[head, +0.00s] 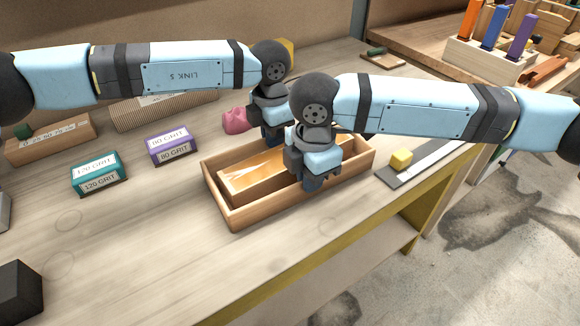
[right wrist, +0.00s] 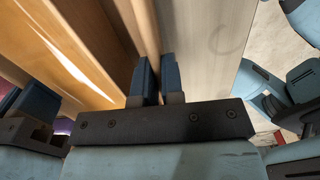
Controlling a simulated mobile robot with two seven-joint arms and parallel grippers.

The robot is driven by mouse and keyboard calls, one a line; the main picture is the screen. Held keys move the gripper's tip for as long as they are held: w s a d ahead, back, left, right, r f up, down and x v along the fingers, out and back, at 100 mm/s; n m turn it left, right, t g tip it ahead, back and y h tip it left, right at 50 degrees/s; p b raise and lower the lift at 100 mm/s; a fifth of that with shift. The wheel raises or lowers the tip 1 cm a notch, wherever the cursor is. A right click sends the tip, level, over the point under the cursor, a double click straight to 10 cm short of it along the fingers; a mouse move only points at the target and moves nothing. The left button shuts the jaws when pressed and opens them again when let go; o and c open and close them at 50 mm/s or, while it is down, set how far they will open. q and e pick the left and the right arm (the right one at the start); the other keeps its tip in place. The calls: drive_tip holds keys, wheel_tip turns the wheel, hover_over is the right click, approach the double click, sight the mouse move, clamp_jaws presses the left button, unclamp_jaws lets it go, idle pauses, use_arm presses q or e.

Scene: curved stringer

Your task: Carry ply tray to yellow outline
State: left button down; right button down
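The ply tray (head: 238,217) is an open wooden box on the workbench, in the middle of the head view. A long wooden piece (head: 262,176) with a shiny orange-brown face lies inside it. My right gripper (head: 313,184) points down at the near long wall; in the right wrist view its blue fingers (right wrist: 160,78) stand close together on either side of the tray wall (right wrist: 140,30). My left gripper (head: 272,140) is at the far wall, partly hidden by my right arm; its close-set fingers show in the right wrist view (right wrist: 24,100). I cannot make out a yellow outline.
Teal (head: 98,173) and purple (head: 171,146) grit boxes stand left of the tray. A pink object (head: 235,121) is behind it. The bench's front left is clear, except a black block (head: 18,292).

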use_arm(q)
drive_tip(key=shift+r, duration=0.15)
use_arm(e)
drive_tip(key=shift+r, duration=0.15)
